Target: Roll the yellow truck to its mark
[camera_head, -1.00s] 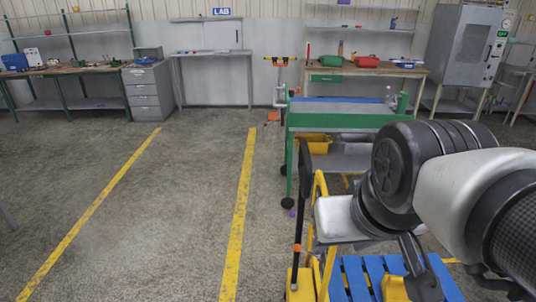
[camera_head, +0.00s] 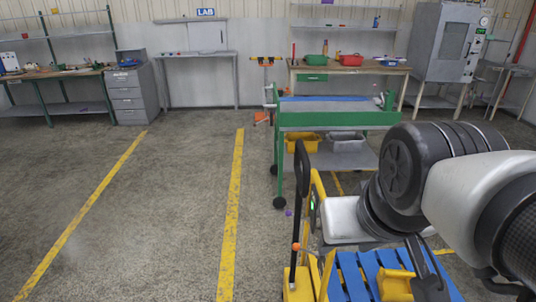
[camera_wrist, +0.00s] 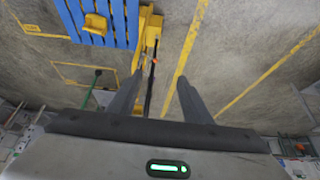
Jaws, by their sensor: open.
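The yellow truck (camera_head: 297,287) is at the bottom centre of the head view, with a tall black handle (camera_head: 301,170) standing upright. It also shows at the top of the wrist view (camera_wrist: 148,22). A blue slatted pallet (camera_head: 352,277) lies beside it on the right, with a yellow block (camera_head: 395,286) on top. My gripper (camera_wrist: 161,76) is open. In the wrist view the handle shows between its two fingers, nearer the left one; I cannot tell whether they touch. A yellow outline on the floor (camera_wrist: 62,79) shows in the wrist view; I cannot tell whether it is the mark.
A green cart (camera_head: 335,118) with yellow and grey bins stands just beyond the truck. Yellow floor lines (camera_head: 234,195) run along the left. The floor between them is clear. Workbenches (camera_head: 350,70), a drawer cabinet (camera_head: 139,93) and a grey oven (camera_head: 447,45) line the back wall.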

